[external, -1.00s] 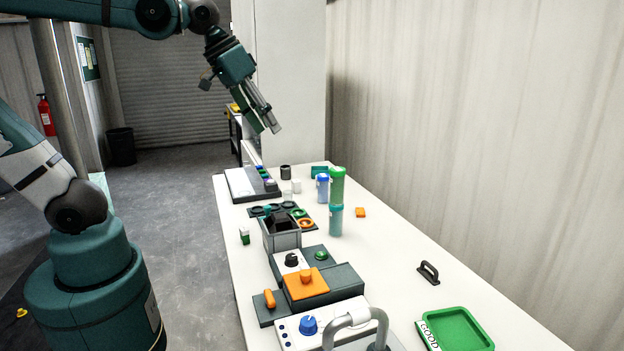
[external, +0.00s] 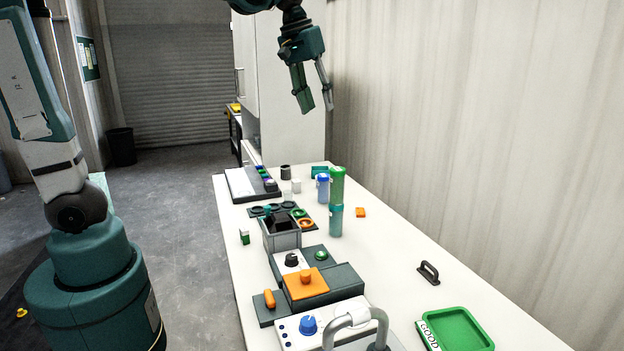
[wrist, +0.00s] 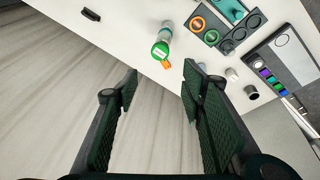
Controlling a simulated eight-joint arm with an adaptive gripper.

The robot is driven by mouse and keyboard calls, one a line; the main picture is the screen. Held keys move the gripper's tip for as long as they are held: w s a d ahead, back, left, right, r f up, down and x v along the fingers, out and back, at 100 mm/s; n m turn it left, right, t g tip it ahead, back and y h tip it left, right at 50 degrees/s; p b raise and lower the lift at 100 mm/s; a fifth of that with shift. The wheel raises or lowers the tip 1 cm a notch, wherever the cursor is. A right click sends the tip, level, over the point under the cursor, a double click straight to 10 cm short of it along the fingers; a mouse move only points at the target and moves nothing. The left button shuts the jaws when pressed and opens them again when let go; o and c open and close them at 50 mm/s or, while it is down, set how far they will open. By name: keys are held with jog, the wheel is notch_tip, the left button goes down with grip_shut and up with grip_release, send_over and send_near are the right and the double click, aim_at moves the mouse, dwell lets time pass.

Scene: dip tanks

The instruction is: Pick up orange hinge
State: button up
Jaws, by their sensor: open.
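The orange hinge (external: 360,212) is a small orange piece lying on the white table, right of the green and teal cylinders. In the wrist view the orange hinge (wrist: 166,64) shows partly behind the green-topped cylinder, between and beyond the fingertips. My gripper (external: 317,108) is open and empty, high above the far part of the table and pointing down. In the wrist view its two fingers (wrist: 158,84) are spread wide apart with nothing between them.
A tall green cylinder (external: 337,185) and a blue one (external: 322,188) stand close left of the hinge. A black handle (external: 428,272) and a green tray (external: 458,330) lie nearer. The table right of the hinge is clear up to the wall.

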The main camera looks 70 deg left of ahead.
jog(key=w+a+f+n+g, duration=0.1)
jog(key=w+a+n, duration=0.15)
jog(key=w, duration=0.45)
jog(key=w+a+f+n+g, duration=0.1)
jog(key=w+a+f, duration=0.15)
jog(key=w, duration=0.35)
jog(key=n+g, duration=0.1)
jog(key=n, duration=0.2)
send_over(360, 211)
notch_tip(360, 211, down, 6)
jog(key=f, duration=2.8)
jog(key=shift+w+a, duration=0.1)
jog(key=shift+w, duration=0.15)
jog(key=shift+f, duration=1.25)
jog(key=shift+f, duration=2.6)
